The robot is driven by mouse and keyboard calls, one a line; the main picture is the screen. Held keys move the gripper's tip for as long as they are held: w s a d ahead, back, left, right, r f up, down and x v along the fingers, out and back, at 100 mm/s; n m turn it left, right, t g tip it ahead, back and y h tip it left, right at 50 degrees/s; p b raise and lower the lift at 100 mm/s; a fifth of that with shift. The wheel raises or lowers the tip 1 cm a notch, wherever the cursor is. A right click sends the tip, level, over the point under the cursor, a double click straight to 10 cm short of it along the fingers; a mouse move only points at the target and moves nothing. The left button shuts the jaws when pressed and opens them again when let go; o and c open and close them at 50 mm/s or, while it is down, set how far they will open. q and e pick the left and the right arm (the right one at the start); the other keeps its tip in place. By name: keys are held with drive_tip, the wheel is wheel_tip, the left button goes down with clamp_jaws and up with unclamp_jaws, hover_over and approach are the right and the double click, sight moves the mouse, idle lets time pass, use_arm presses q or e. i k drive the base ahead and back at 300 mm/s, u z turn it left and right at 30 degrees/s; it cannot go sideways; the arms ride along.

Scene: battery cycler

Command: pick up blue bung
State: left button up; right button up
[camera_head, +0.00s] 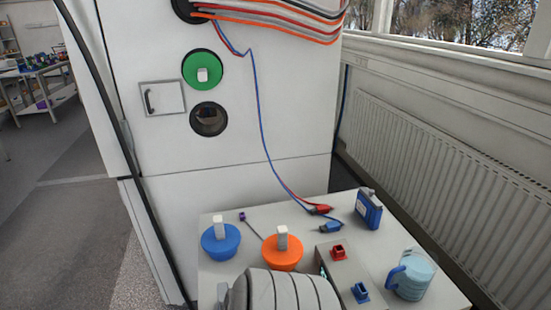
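The blue bung (211,245) sits on the left part of the white table top (222,273). It is a round blue plug with a pale upright block-shaped handle (220,231) on top. Nothing covers it, and it stands apart from the orange bung (279,257) to its right. No gripper fingers show in this view.
A white cabinet (240,120) behind has a green bung (194,75) in its upper port and a dark round port (209,119) below.

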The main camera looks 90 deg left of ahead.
sight(222, 240)
drive_tip(key=u, duration=5.25)
drive_tip(key=k, duration=0.4)
drive_tip(key=z, duration=0.85)
